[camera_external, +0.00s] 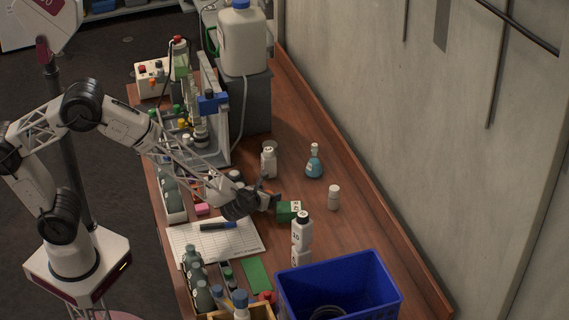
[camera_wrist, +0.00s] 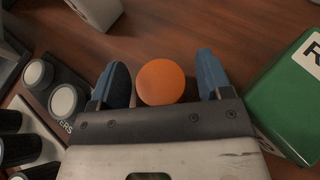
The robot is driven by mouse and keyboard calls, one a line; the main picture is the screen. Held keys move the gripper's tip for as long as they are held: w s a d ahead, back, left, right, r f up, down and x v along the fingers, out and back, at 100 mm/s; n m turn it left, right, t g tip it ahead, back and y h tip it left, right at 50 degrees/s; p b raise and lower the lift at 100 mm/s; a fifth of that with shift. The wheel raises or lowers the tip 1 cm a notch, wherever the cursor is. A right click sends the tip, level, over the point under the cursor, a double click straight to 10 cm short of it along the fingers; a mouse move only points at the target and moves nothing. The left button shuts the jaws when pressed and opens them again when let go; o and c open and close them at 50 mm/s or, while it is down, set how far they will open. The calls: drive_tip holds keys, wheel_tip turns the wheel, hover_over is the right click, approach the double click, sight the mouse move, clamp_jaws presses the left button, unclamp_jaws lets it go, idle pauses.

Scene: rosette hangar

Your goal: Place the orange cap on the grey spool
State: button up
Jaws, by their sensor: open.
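The orange cap (camera_wrist: 161,82) shows as a round orange disc between the two blue-grey fingers of my gripper (camera_wrist: 163,80) in the wrist view. A narrow gap shows on each side of it, so the jaws are open around it. In the external view my gripper (camera_external: 274,200) is low over the table, left of the green box, and hides the cap. I cannot pick out the grey spool with certainty in either view.
A green box (camera_wrist: 290,100) stands close right of my fingers; it also shows in the external view (camera_external: 288,212). White bottles (camera_external: 302,230), a blue bin (camera_external: 380,292), a teal flask (camera_external: 314,165) and a clipboard (camera_external: 190,248) surround the area. Pale round lids (camera_wrist: 63,102) lie left.

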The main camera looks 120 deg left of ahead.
drive_tip(key=shift+r, duration=0.15)
drive_tip(key=shift+d+r, duration=0.2)
drive_tip(key=shift+d, duration=0.25)
drive_tip(key=v, duration=1.1)
drive_tip(key=shift+r, duration=0.1)
idle(0.5)
